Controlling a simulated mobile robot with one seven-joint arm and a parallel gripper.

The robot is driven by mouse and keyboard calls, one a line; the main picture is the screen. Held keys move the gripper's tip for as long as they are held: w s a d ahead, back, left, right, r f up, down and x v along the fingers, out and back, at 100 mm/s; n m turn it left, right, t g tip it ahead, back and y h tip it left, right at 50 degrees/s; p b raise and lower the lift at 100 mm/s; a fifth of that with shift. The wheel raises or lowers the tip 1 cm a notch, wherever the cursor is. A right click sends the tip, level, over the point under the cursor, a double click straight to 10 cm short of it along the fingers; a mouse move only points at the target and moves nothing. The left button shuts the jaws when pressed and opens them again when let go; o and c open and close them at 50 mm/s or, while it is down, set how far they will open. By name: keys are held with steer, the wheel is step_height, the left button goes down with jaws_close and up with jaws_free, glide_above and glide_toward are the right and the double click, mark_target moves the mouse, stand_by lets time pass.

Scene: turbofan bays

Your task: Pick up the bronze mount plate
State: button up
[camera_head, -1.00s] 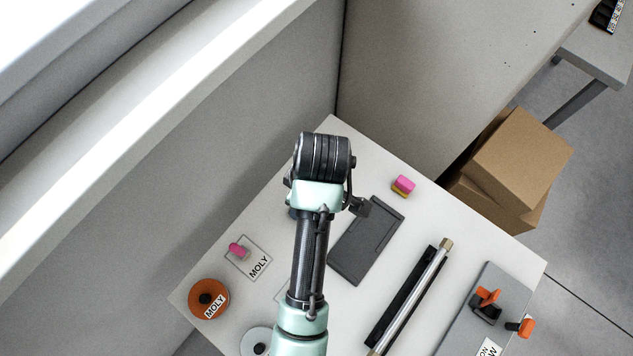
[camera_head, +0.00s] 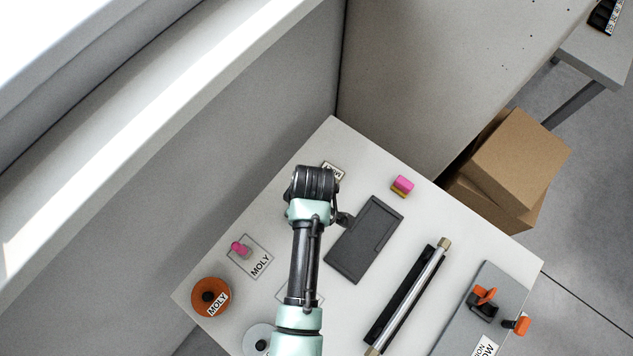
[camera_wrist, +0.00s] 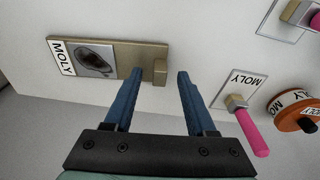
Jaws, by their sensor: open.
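The bronze mount plate (camera_wrist: 125,54) lies flat on the table in the wrist view. It has a white MOLY label at its left end, a grey patch with a dark oval, and a raised bronze block at its right end. My gripper (camera_wrist: 158,74) is open, with its two blue fingers apart and nothing held. The fingertips appear on either side of the block; I cannot tell how far above it they are. In the head view my wrist hides most of the plate, and only a label (camera_head: 333,171) shows beyond it.
A pink-handled piece (camera_wrist: 248,128) stands on a MOLY card, near an orange spool (camera_wrist: 295,108). In the head view a dark grey tray (camera_head: 364,240), a pink and yellow block (camera_head: 402,186) and a long metal rod (camera_head: 410,298) lie right of my arm. A wall borders the table.

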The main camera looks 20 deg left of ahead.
jaws_close()
steer(key=shift+w+r, duration=0.1)
stand_by(1.2)
